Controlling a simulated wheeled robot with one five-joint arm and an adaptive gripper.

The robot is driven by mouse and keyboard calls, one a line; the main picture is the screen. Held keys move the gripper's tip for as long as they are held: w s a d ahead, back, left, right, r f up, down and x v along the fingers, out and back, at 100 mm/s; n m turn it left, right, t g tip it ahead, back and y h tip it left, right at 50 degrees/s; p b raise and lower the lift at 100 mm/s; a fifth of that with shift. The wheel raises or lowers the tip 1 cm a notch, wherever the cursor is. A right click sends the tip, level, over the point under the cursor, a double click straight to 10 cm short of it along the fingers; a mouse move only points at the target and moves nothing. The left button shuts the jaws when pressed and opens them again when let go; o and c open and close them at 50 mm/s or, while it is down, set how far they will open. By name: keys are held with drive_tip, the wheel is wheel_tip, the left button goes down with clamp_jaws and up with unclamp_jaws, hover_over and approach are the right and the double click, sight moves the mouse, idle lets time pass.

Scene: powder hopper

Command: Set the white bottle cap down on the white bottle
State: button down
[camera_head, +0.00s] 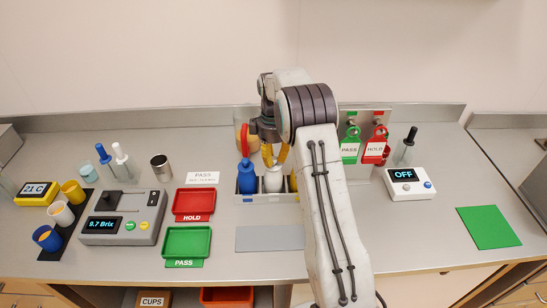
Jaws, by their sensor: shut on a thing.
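The white bottle (273,181) stands upright in a grey caddy (265,199), in the slot to the right of a blue bottle (246,178). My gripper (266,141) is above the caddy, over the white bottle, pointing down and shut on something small. The white bottle cap cannot be made out clearly; it is largely hidden at the fingers. Yellow curved parts show just below the fingers, close to the top of the white bottle. Whether the cap touches the bottle cannot be told from this view.
Red (195,219) and green (187,257) trays lie left of the caddy. PASS and HOLD tags (362,149) hang right of my arm. A grey mat (269,239) lies bare in front.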

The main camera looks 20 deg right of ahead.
sight(274, 158)
drive_tip(key=shift+f, duration=0.15)
drive_tip(key=shift+c, duration=2.2)
unclamp_jaws()
drive_tip(key=shift+r+p, duration=0.5)
drive_tip(key=shift+r, duration=2.5)
drive_tip(key=shift+r, duration=0.1)
